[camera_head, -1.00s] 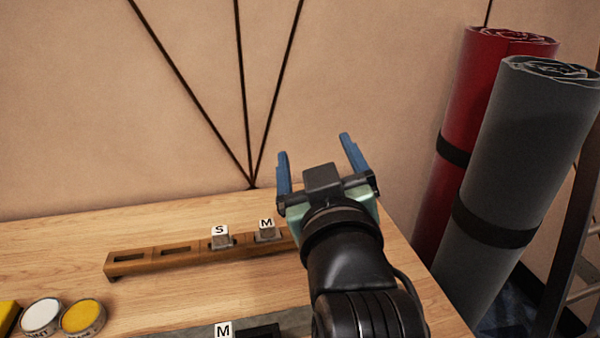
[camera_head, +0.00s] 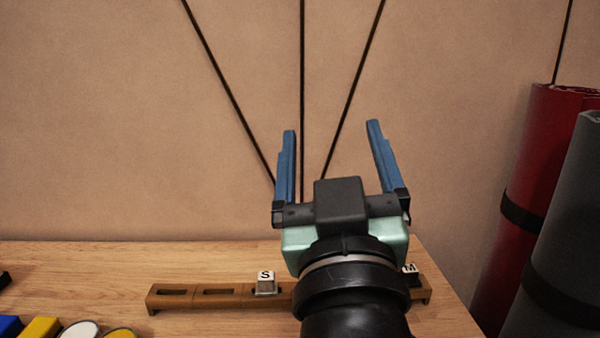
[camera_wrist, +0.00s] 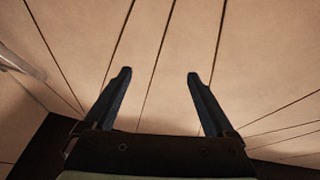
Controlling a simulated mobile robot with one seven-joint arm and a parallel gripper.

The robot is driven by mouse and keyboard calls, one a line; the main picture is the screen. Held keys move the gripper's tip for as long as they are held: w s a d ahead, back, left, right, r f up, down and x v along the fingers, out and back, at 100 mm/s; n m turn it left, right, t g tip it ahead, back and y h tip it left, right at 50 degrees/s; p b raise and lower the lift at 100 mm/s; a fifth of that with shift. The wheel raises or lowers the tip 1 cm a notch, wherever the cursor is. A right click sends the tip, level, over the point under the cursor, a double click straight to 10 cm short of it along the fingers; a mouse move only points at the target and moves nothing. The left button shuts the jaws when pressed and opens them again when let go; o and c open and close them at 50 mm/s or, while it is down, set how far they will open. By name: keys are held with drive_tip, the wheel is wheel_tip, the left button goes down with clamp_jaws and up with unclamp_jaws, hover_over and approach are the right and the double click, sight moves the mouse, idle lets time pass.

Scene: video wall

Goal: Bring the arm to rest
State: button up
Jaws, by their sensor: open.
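My gripper (camera_head: 332,128) is open and empty, with its two blue fingers wide apart and pointing up in front of the wall. In the wrist view my gripper (camera_wrist: 158,74) has only bare, lined wall between and beyond its fingers. My black arm hides part of the table and part of the wooden rack behind it.
A wooden rack (camera_head: 235,295) on the table (camera_head: 120,262) holds an S block (camera_head: 265,283); an M block (camera_head: 410,272) shows beside my wrist. Red (camera_head: 520,175) and grey (camera_head: 575,230) rolls stand at right.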

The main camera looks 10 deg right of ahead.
drive_tip(key=s+a+r+t+y+p, duration=0.1)
drive_tip(key=s+a+r+t+p, duration=0.2)
drive_tip(key=r, duration=0.4)
drive_tip(key=s+a+r+t+y, duration=0.2)
drive_tip(key=s+a+r, duration=0.35)
drive_tip(key=r, duration=0.25)
wheel_tip(320, 180, up, 16)
drive_tip(key=p, duration=1.7)
drive_tip(key=shift+d+r, duration=0.2)
drive_tip(key=shift+d, duration=0.25)
